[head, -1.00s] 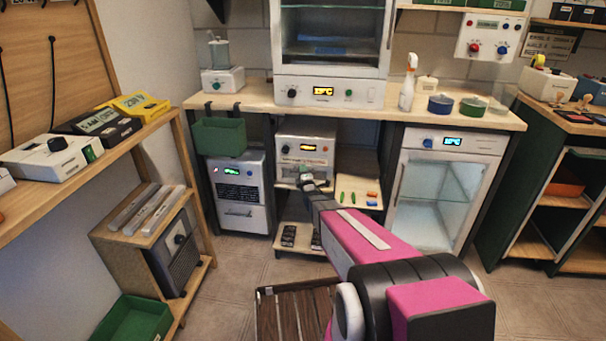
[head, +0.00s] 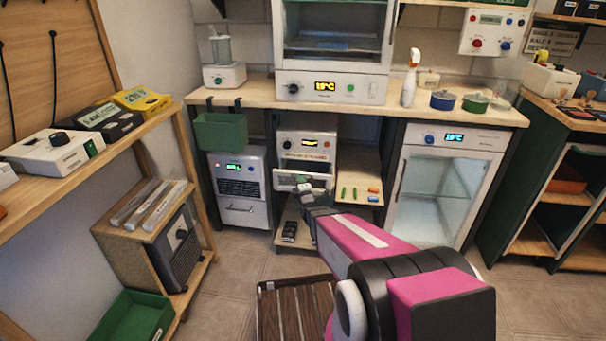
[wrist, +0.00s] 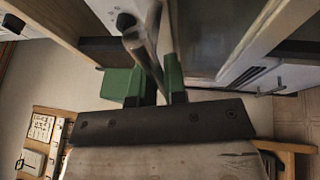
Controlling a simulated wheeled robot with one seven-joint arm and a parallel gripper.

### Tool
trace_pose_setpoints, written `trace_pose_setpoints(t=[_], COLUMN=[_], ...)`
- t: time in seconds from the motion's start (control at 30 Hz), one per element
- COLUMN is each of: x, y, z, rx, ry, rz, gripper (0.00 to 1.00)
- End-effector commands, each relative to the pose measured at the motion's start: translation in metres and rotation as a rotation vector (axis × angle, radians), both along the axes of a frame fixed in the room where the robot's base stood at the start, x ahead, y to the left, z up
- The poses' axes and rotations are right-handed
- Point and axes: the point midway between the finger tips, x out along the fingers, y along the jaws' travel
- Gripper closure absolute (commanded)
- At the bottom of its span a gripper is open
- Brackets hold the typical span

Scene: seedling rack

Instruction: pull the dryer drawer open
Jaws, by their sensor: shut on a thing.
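The dryer (head: 308,145) is a white box with a knob and an orange-lit display, on the shelf under the middle of the bench. Its drawer (head: 290,181) is a pale front low on the dryer and stands out a little from the body. My gripper (head: 303,186) is at the drawer front, small and partly hidden by my arm in the head view. In the wrist view, my gripper (wrist: 155,78) has its green fingers on either side of a grey bar handle (wrist: 140,48) and is shut on it. The drawer's inside is hidden.
A shelf with small coloured items (head: 358,190) is right of the dryer. A white unit with a green display (head: 240,190) stands left, and a glass-door cabinet (head: 445,185) stands right. A slatted wooden surface (head: 290,308) lies in front, below my arm.

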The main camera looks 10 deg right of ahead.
Motion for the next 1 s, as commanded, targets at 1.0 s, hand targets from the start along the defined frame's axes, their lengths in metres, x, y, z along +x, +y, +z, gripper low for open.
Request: trace_pose_setpoints(t=[1.0], x=[-0.088], y=[0.028], z=[-0.001], rx=[0.0], ry=[0.001], rz=[-0.002], gripper=[0.64])
